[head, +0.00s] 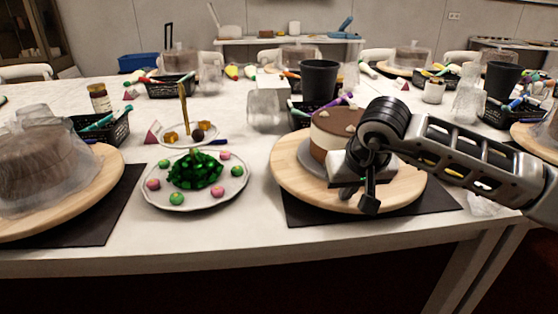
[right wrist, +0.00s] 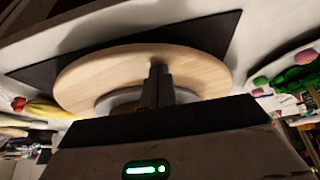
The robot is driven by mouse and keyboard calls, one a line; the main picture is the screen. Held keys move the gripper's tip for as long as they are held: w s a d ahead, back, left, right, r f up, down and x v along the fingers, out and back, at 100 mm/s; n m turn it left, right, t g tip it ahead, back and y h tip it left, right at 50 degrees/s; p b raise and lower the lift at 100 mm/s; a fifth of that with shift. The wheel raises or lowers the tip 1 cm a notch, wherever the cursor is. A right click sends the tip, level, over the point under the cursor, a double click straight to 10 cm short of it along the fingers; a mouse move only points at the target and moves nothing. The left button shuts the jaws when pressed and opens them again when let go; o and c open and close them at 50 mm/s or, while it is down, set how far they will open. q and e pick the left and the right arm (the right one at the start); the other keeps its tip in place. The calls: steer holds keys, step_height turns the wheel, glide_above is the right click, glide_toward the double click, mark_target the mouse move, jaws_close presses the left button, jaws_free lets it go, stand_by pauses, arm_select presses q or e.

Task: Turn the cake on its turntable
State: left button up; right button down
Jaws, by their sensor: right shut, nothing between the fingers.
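The cake (head: 328,130), brown on top with a pale band, sits on a grey plate on a round wooden turntable (head: 290,190) at the right of the near table. My right gripper (head: 369,200) is shut and empty, low over the turntable's near right part, beside the cake. My arm hides part of the cake. In the right wrist view the closed fingers (right wrist: 157,85) lie in front of the wooden turntable (right wrist: 205,75); whether they touch it I cannot tell. My left gripper is not in view.
A dark mat (head: 440,197) lies under the turntable. A tiered stand with sweets (head: 178,195) is to the left, then a covered cake (head: 45,165) on another turntable. A black cup (head: 319,80) and a tool basket (head: 103,130) stand behind.

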steer(key=shift+s+d, duration=0.2)
steer(key=shift+d, duration=0.5)
steer(key=shift+r+p, duration=0.8)
steer(key=shift+r, duration=0.6)
step_height(320, 180, up, 6)
steer(key=p, duration=0.3)
steer(key=shift+p, duration=0.4)
